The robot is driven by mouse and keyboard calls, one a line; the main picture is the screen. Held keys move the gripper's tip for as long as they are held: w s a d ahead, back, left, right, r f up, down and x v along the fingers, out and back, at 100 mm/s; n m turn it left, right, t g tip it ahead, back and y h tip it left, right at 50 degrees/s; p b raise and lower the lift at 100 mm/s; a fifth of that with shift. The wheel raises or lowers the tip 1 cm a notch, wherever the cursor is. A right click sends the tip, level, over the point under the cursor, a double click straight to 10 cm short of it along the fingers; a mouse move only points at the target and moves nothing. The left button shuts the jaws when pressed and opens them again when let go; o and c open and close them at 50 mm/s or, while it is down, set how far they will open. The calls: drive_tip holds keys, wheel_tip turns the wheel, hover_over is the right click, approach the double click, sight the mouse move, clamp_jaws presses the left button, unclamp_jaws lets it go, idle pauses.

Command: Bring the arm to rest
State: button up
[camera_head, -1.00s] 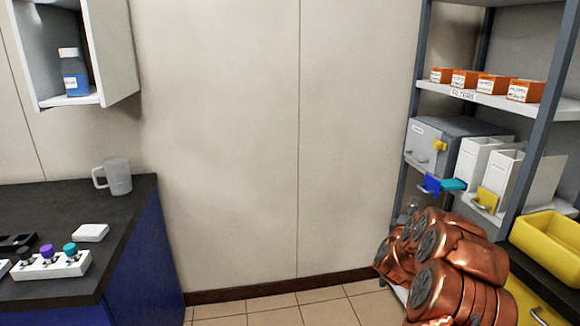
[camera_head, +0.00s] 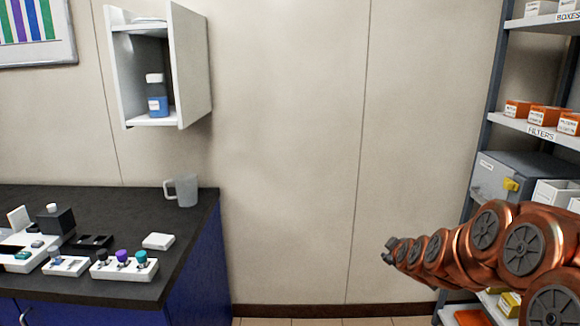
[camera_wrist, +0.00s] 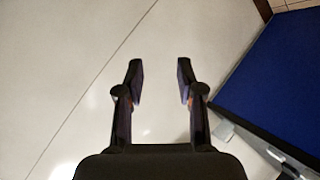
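My copper-coloured arm reaches in from the right of the head view, stretched out towards the left in front of the shelf rack. My gripper (camera_head: 391,251) is at its far end, small and dark, in front of the bare wall. In the wrist view, my gripper (camera_wrist: 158,82) shows two dark fingers set apart with a clear gap between them. Nothing is held between the fingers. The pale wall is behind them, and the blue side of the counter (camera_wrist: 275,85) is to their right.
The dark-topped counter (camera_head: 120,202) at left holds a mug (camera_head: 182,190), a vial rack (camera_head: 124,268) and a white block (camera_head: 158,241). An open wall cabinet (camera_head: 190,65) holds a blue bottle (camera_head: 157,97). A shelf rack (camera_head: 490,100) stands at right. Free space lies between counter and rack.

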drive_tip(key=s+a+r+m+g+y+p, duration=0.1)
drive_tip(key=s+a+g+p, duration=0.3)
drive_tip(key=s, duration=0.6)
drive_tip(key=s+a+r+m+g+y+b, duration=0.1)
drive_tip(key=s+a+m+g, duration=0.1)
drive_tip(key=s+a, duration=0.7)
drive_tip(key=s+d+r+m+g+p, duration=0.1)
drive_tip(key=s+m+g, duration=0.1)
drive_tip(key=s, duration=0.7)
drive_tip(key=s+d+r+m+g+p, duration=0.1)
drive_tip(key=s+g, duration=0.2)
drive_tip(key=s, duration=0.7)
drive_tip(key=s+d+r+m+g+h+p, duration=0.1)
drive_tip(key=s+m+g, duration=0.1)
drive_tip(key=s, duration=0.8)
drive_tip(key=shift+m, duration=0.3)
